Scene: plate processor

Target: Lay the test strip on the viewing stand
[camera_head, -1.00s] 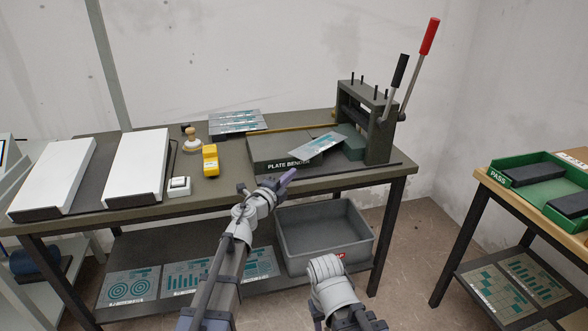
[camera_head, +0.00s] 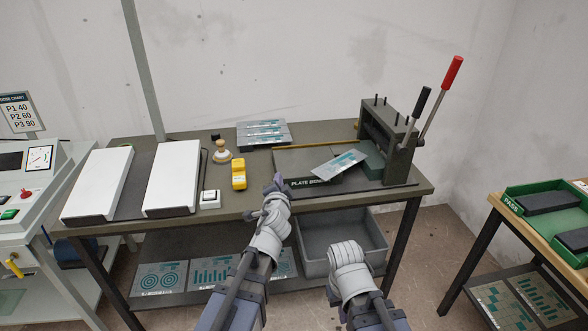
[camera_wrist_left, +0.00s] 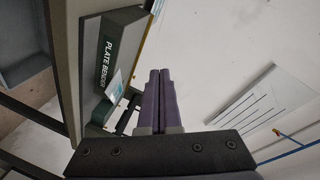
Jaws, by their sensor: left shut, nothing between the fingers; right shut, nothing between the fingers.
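Thin teal-printed strips (camera_head: 262,126) lie on a dark rack at the back of the bench; I cannot tell which one is the test strip. Two white sloped panels (camera_head: 172,178) and (camera_head: 97,184) stand at the left of the bench; one may be the viewing stand, but no label shows. Both are bare. My left gripper (camera_head: 277,183) is shut and empty above the bench's front edge, left of the plate bender's label. Its closed fingers (camera_wrist_left: 159,90) show in the left wrist view. My right arm is low at the front, its fingertips not clearly visible.
The plate bender (camera_head: 292,163) has upright levers and a printed plate (camera_head: 338,162) lying tilted on it. A yellow tool (camera_head: 239,176), a wooden-knobbed stamp (camera_head: 222,153) and a white button box (camera_head: 210,199) stand mid-bench. A grey bin (camera_head: 318,267) is below; a green tray (camera_head: 515,208) is right.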

